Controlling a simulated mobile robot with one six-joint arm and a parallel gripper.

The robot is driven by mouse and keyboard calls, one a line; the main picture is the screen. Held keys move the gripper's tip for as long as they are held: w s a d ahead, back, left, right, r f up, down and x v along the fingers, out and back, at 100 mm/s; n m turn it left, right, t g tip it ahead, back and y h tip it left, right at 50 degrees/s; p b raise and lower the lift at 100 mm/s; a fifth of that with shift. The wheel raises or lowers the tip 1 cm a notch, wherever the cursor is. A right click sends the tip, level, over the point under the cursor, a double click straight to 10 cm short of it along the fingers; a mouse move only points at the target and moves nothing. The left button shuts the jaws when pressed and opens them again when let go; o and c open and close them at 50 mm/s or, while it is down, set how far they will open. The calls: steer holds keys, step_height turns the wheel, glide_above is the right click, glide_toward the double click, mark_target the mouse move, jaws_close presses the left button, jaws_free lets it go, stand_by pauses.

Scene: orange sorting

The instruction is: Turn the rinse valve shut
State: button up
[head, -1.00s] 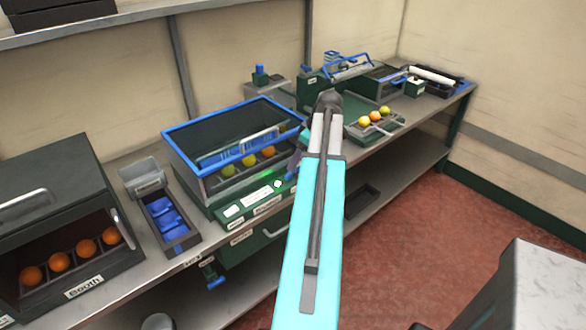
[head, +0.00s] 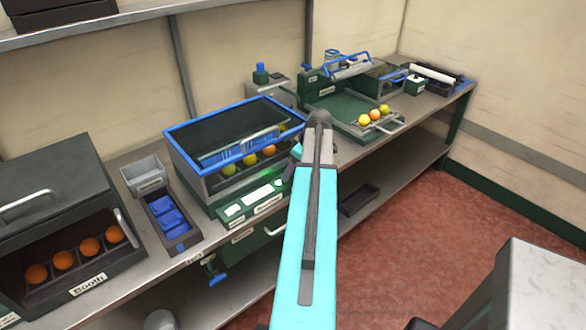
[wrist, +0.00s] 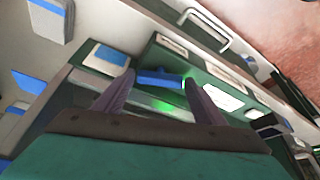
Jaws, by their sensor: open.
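In the wrist view a blue lever (wrist: 160,77) lies crosswise on a dark green housing, which looks like the rinse valve; no label on it is readable. My gripper (wrist: 159,80) is open, with one finger towards each end of the lever. I cannot tell whether the fingers touch it. A green light glows beside the lever's right end. In the head view my arm hides the lever and most of my gripper, beside the blue-rimmed tank (head: 186,158).
The tank holds several fruits. Right of my arm is a green tray (head: 345,108) with fruits. At left are the booth (head: 50,220) with oranges and a bin (head: 185,240) of blue items. Another blue handle (head: 217,279) hangs below the bench edge. The red floor is open.

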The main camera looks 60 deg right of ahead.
steer(key=c, duration=0.8)
steer(key=shift+o, duration=0.2)
steer(key=shift+a+m+h+b, duration=0.1)
steer(key=shift+m+h+b, duration=0.2)
steer(key=shift+m+b, duration=0.35)
steer(key=shift+m+h+b, duration=0.4)
steer(key=shift+m+h, duration=0.1)
steer(key=shift+m, duration=1.05)
steer(key=o, duration=0.8)
steer(key=shift+c, duration=0.2)
